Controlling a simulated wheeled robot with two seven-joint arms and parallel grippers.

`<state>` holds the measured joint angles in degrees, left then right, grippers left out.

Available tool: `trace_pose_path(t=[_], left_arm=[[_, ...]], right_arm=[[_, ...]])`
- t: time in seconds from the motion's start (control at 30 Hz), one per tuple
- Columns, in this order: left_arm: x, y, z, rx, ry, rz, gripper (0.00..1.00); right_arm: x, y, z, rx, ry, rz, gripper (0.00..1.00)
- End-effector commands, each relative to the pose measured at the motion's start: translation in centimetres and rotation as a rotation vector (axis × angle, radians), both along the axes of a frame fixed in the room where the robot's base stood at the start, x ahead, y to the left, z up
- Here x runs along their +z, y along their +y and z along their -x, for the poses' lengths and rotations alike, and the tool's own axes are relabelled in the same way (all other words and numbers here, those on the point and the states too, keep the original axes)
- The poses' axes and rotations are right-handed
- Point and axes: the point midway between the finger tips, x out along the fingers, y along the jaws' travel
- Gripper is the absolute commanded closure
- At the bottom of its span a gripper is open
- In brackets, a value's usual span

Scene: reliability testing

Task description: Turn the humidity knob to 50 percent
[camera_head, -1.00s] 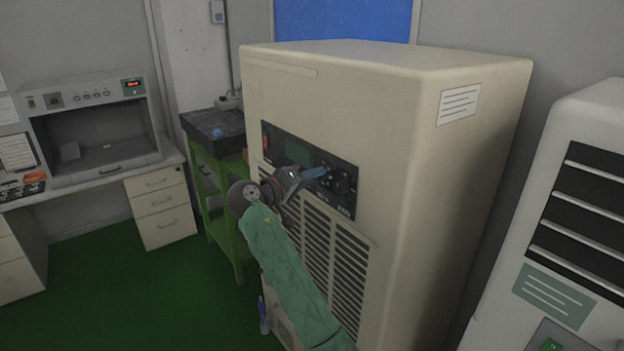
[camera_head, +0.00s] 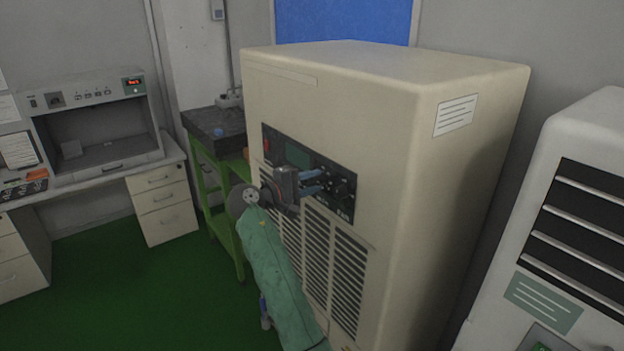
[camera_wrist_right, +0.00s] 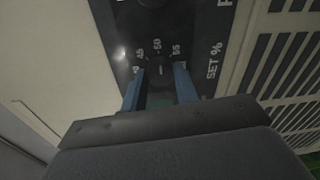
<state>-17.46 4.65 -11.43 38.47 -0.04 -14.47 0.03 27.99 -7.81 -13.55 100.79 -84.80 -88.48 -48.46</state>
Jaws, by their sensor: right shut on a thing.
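The control panel (camera_head: 295,155) is a black strip with a green display on the front of the large beige cabinet. My right gripper (camera_head: 320,181) points at the knobs on the panel's right part. In the right wrist view its two blue fingers (camera_wrist_right: 160,86) are shut on the sides of a black knob (camera_wrist_right: 159,66). This knob sits by a scale reading 45, 50 and 55, with "SET %" printed beside it. A pale mark on the knob appears to point toward 50, but its exact reading is too small to tell. My left gripper is not in view.
The beige cabinet (camera_head: 420,200) has vent slats below the panel. Another knob (camera_wrist_right: 152,2) lies just beyond the held one. A white machine (camera_head: 590,150) stands at right, a green stand (camera_head: 222,190) at left. Green floor (camera_head: 120,290) is clear at lower left.

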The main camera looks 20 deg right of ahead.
Motion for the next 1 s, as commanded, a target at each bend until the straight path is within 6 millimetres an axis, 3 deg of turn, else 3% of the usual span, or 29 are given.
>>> trace_pose_path(t=[0.63,0.67,0.73,1.0], left_arm=[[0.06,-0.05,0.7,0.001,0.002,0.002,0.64],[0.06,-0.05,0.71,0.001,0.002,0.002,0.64],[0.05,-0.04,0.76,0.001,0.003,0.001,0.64],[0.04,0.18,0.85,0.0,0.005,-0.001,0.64]], right_arm=[[0.01,0.07,-0.06,0.003,0.045,0.016,0.93],[0.01,0.08,-0.06,0.003,0.045,0.016,0.65],[0.01,0.07,-0.06,0.002,0.045,0.017,0.51],[-0.01,0.01,-0.03,0.001,0.045,0.016,0.49]])
